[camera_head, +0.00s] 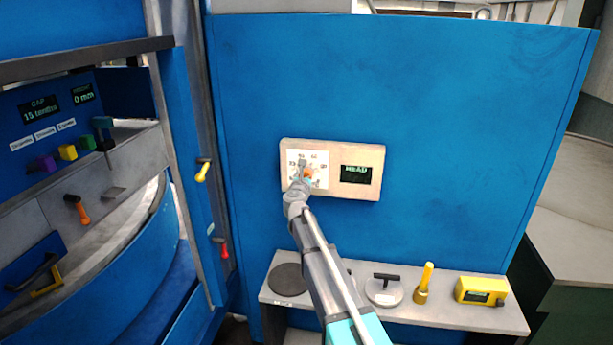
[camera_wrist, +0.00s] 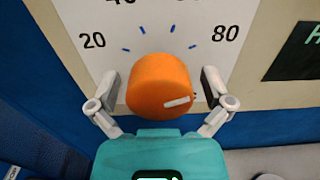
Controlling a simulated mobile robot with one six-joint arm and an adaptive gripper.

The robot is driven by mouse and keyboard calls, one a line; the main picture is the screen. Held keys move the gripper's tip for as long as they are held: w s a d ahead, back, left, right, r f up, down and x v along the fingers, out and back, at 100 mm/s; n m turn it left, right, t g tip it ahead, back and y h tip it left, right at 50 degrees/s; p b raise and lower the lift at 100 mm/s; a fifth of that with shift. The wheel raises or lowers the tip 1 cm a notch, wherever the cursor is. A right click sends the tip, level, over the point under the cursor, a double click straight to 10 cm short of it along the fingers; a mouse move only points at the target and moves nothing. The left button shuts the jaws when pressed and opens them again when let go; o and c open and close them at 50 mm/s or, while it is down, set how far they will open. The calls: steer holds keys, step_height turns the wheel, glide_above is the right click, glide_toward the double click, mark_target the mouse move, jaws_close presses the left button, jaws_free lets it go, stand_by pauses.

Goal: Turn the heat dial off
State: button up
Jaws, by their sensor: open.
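The heat dial (camera_wrist: 158,88) is an orange round knob with a white pointer mark. In the wrist view the mark points to the right and slightly up. Around it is a white scale plate (camera_wrist: 85,18) with blue ticks and the numbers 20 and 80 visible. In the head view the dial (camera_head: 308,174) is a small orange patch, partly hidden by my gripper (camera_head: 303,172). My gripper, also in the wrist view (camera_wrist: 160,90), is open, with one finger on each side of the dial. I cannot tell whether the fingers touch it.
A beige control box (camera_head: 333,145) with a dark display (camera_head: 359,174) is on the blue panel (camera_head: 440,110). Below, a shelf (camera_head: 450,312) holds a dark disc (camera_head: 287,280), a handled weight (camera_head: 384,290), a yellow tool (camera_head: 424,284) and a yellow device (camera_head: 481,291). The panel around the box is clear.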

steer(key=shift+c, duration=0.3)
steer(key=c, duration=1.1)
